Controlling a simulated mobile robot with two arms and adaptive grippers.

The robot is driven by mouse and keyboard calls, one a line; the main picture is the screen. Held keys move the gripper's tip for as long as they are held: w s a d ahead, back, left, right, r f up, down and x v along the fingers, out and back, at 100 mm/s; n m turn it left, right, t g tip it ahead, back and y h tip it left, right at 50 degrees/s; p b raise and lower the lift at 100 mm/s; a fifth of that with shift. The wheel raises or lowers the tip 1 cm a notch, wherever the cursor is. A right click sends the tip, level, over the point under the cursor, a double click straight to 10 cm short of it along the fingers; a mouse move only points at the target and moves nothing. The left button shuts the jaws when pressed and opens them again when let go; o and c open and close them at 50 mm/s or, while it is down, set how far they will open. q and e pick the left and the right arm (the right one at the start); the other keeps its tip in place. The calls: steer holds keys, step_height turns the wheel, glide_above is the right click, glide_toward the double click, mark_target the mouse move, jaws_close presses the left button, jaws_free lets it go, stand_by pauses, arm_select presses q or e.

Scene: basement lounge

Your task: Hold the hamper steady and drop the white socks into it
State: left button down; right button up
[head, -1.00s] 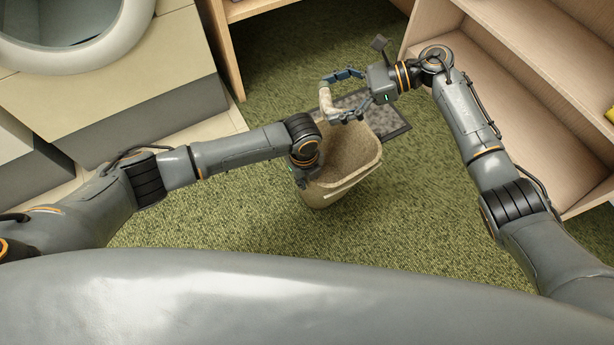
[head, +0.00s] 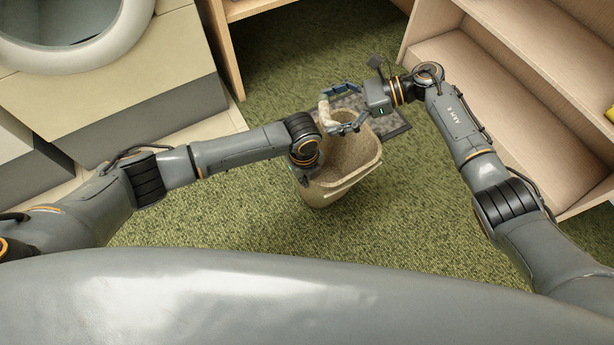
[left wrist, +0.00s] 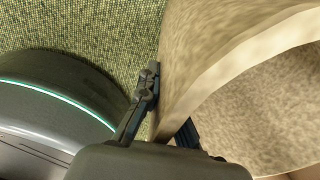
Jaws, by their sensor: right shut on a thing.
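The hamper (head: 352,160) is a beige, open-topped bin standing upright on the carpet. Its wall and rim fill the right of the left wrist view (left wrist: 215,75). My left gripper (left wrist: 166,112) has one finger on each side of the hamper's wall and is shut on it; in the head view its fingers are mostly hidden at the hamper's left side. The white socks (head: 326,117) are a pale bundle between the fingertips of my right gripper (head: 334,108), which is shut on them. They appear over the hamper's far left rim; their height above it is hard to tell.
A wooden shelf unit (head: 480,70) stands at the right, and a front-loading machine (head: 100,50) on a plinth at the left. Green carpet (head: 430,215) is clear in front and to the right.

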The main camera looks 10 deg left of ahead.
mark_target(329, 123)
steer(key=shift+f, duration=2.1)
steer(key=o, duration=0.8)
steer(key=shift+f, duration=0.15)
steer(key=v, duration=1.2)
arm_select(q)
steer(key=c, duration=1.4)
jaws_free()
steer(key=shift+c, duration=0.2)
